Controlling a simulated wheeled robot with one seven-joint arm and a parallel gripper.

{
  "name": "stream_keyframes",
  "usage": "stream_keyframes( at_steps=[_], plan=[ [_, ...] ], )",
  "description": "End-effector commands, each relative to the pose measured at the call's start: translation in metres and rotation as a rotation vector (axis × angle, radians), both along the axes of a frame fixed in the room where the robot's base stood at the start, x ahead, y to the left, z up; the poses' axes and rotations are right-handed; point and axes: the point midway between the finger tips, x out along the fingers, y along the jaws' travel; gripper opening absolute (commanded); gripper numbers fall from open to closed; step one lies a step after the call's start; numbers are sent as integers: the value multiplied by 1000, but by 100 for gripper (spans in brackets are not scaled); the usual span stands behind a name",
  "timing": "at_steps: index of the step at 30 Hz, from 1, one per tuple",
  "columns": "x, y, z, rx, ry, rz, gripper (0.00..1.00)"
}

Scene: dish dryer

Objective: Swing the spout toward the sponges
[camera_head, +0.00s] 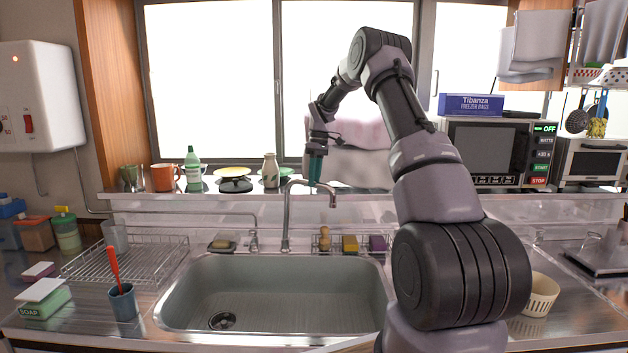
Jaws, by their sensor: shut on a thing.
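The chrome spout (287,215) rises behind the sink and bends over at the top, its outlet end pointing right in the picture. My gripper (315,178) reaches down from above with its teal fingers at the top bend of the spout, shut on it. The fingertips are small here and hide part of the bend. A yellow sponge (350,244) and a purple sponge (378,243) stand in a wire rack behind the sink, right of the spout's base. The spout's outlet is above and slightly left of the yellow sponge.
The sink (270,290) is empty. A small brown brush-like item (324,239) stands left of the sponges. A ledge (140,205) with cups, bottles and plates runs behind the spout. A wire dish rack (130,262) is at left, and a cream cup (541,294) is at right.

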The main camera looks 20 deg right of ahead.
Motion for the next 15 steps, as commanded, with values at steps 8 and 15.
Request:
stream_keyframes(
  at_steps=[8, 15],
  plan=[
    [1, -2, 1, -4, -6, 0, 58],
    [1, -2, 3, -3, -5, 0, 58]
  ],
)
